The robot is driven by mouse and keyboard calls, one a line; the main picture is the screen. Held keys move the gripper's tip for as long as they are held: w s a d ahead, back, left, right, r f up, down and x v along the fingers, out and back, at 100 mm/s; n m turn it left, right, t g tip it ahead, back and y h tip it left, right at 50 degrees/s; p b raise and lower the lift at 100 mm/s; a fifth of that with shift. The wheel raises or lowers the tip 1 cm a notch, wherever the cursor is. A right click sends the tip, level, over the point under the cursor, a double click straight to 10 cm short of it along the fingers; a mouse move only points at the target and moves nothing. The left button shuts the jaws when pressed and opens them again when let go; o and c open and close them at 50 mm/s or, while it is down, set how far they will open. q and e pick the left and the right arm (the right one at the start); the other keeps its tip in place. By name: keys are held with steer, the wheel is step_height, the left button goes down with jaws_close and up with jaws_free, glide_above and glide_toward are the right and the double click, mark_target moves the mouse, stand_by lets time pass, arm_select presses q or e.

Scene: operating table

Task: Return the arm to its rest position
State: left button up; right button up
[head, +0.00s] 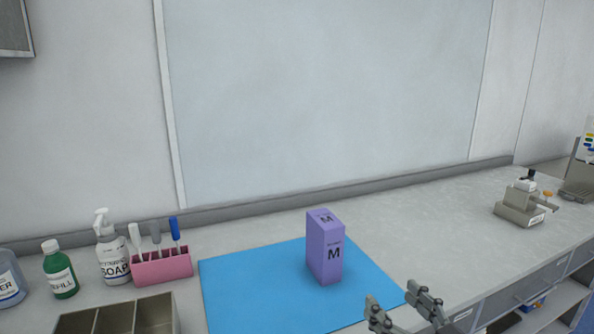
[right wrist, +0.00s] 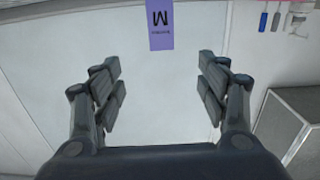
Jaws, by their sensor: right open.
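My right gripper (head: 404,307) is at the lower right of the head view, in front of the blue mat's near right corner. In the right wrist view its two fingers (right wrist: 160,88) are spread apart with nothing between them. A purple box marked M (head: 324,250) stands upright on the blue mat (head: 240,290), beyond the gripper and apart from it. The box also shows at the top of the right wrist view (right wrist: 161,25). My left gripper is in neither view.
A divided tray (head: 172,312), a pink holder (head: 163,269) with several handled tools, a soap spray bottle (head: 112,258) and a green bottle (head: 60,272) stand at the left. A grey device (head: 520,208) stands at the right. The counter between mat and device is clear.

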steer(key=s+d+f+m+g+h, duration=0.1)
steer(key=s+d+f+g+h, duration=0.2)
steer(key=f, duration=0.6)
steer(key=s+f+m+g+h, duration=0.25)
steer(key=s+f, duration=0.25)
steer(key=f, duration=0.4)
steer(key=s+f+g+h, duration=0.1)
steer(key=s+f+g, duration=0.35)
steer(key=s, duration=0.35)
steer(key=s+f+g, duration=0.3)
steer(key=s+f, duration=0.3)
steer(key=s, duration=0.3)
step_height(320, 180, down, 27)
steer(key=s+n+g, duration=0.1)
steer(key=s, duration=0.1)
steer(key=s+d+f+g, duration=0.1)
steer(key=s+d+f, duration=0.1)
steer(key=s+f, duration=1.3)
steer(key=shift+s+d+g, duration=0.3)
steer(key=shift+s+d, duration=0.05)
steer(key=shift+s, duration=0.3)
